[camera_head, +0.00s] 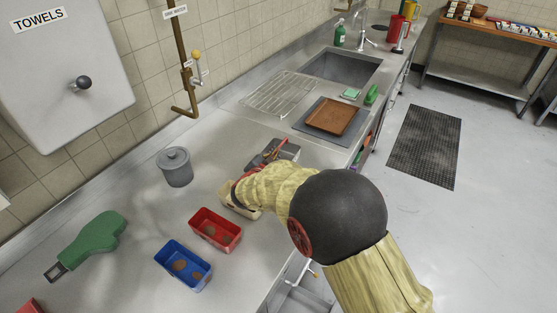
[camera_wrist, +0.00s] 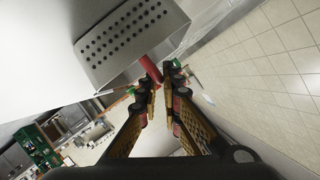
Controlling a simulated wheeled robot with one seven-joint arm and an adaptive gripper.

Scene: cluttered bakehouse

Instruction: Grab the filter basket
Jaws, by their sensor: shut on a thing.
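The filter basket (camera_wrist: 128,38) is a grey metal box with rows of round holes and a red handle, large at the top of the wrist view. My gripper (camera_wrist: 160,74) is shut on the red handle, with a finger on either side. In the head view, the grey basket (camera_head: 287,150) shows just beyond my gripper (camera_head: 266,156), over the counter. My arm hides part of the gripper there. I cannot tell for sure whether the basket touches the counter.
Beyond are a wire rack (camera_head: 279,94), a brown tray (camera_head: 336,116) and a sink (camera_head: 342,68). A pipe (camera_head: 182,60) runs down the wall.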

